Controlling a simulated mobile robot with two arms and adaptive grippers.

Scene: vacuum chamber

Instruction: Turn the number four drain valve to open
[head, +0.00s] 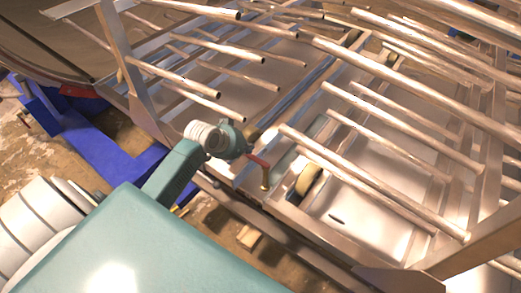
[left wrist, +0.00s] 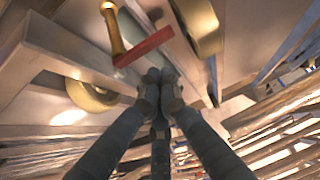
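A valve handle with a red arm (head: 258,161) and a brass-coloured grip (head: 265,180) sits by the frame edge in the head view. In the left wrist view the red arm (left wrist: 143,47) crosses the upper middle, with the brass grip (left wrist: 112,28) at its left end. My left gripper (head: 248,145) is right beside the handle in the head view. In the left wrist view its dark fingers (left wrist: 158,76) meet at their tips, just below the red arm, with nothing seen between them. No valve number can be read. My right gripper is not in view.
Metal rods (head: 380,130) run in rows above the shiny chamber floor (head: 375,225), close right of the gripper. A brass-coloured roller (head: 308,180) stands right of the handle; it also shows in the wrist view (left wrist: 205,40). A blue frame (head: 105,150) lies at left.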

